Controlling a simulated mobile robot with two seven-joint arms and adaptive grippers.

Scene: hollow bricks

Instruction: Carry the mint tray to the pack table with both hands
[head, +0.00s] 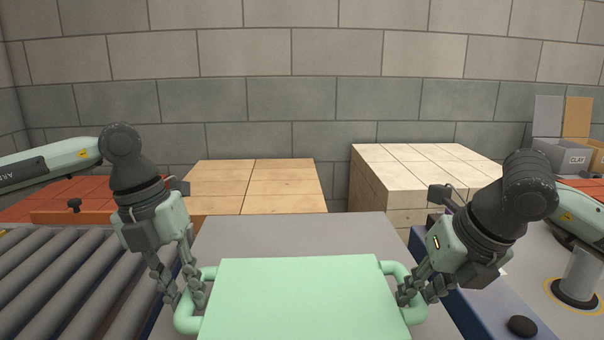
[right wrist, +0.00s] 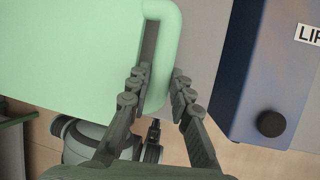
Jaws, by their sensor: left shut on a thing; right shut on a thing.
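The mint tray (head: 300,295) is a flat pale green slab with a loop handle on each side, low in the middle of the head view. My left gripper (head: 188,297) is shut on its left handle (head: 186,316). My right gripper (head: 410,293) is shut on its right handle (head: 417,312). In the right wrist view the fingers of my right gripper (right wrist: 157,92) sit on both sides of the handle bar (right wrist: 161,60). The tray looks about level. A grey surface (head: 295,233) lies behind and below it. I cannot tell which surface is the pack table.
A roller conveyor (head: 50,275) is at the left. A dark blue edge (head: 500,305) with a black knob (head: 522,326) is at the right. Stacked tan blocks (head: 255,185) and pale blocks (head: 425,165) stand behind. A grey box marked CLAY (head: 563,157) is far right.

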